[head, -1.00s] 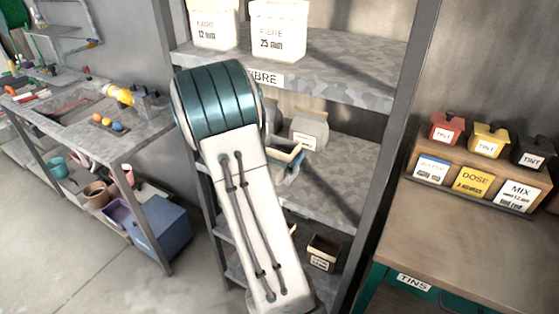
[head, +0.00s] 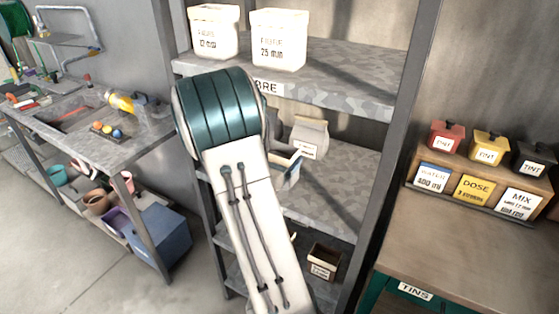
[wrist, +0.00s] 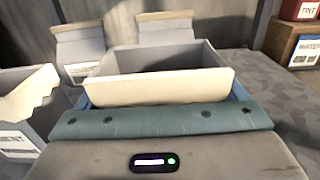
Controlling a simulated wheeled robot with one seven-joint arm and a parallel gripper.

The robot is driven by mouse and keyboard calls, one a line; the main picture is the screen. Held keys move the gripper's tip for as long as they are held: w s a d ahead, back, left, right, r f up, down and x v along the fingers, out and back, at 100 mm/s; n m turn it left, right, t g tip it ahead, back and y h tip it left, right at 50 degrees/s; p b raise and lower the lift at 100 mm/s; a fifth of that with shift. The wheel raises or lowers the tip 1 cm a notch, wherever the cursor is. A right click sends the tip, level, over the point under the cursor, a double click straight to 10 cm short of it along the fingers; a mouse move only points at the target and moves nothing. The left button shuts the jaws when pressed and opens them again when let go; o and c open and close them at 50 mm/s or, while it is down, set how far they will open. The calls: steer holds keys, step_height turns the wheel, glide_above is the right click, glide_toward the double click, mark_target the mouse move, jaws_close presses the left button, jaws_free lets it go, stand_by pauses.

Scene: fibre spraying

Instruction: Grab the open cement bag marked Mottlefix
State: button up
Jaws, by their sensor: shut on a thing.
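In the wrist view my gripper (wrist: 160,122) shows as a teal bar with blue fingers. It is shut on a pale open-topped container (wrist: 155,90) with a dull interior. No marking on it is readable, so I cannot tell if it is the Mottlefix bag. In the head view the held thing (head: 288,172) is largely hidden behind my arm, at the middle shelf. An open bag with a jagged top (wrist: 25,105) stands left of my gripper. Two grey labelled bags stand behind, one left (wrist: 80,48) and one in the middle (wrist: 165,28).
Two white fibre tubs (head: 278,40) stand on the upper shelf. A small dark box (head: 323,262) is below. Tint pots (head: 490,147) stand on the right bench.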

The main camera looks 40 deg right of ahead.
steer(key=shift+r, duration=1.65)
steer(key=s+d+r+b, duration=0.1)
steer(key=s+d+r, duration=0.4)
steer(key=s, duration=0.5)
steer(key=shift+d+r+b, duration=0.35)
steer(key=shift+d+r, duration=0.05)
steer(key=shift+r, duration=0.45)
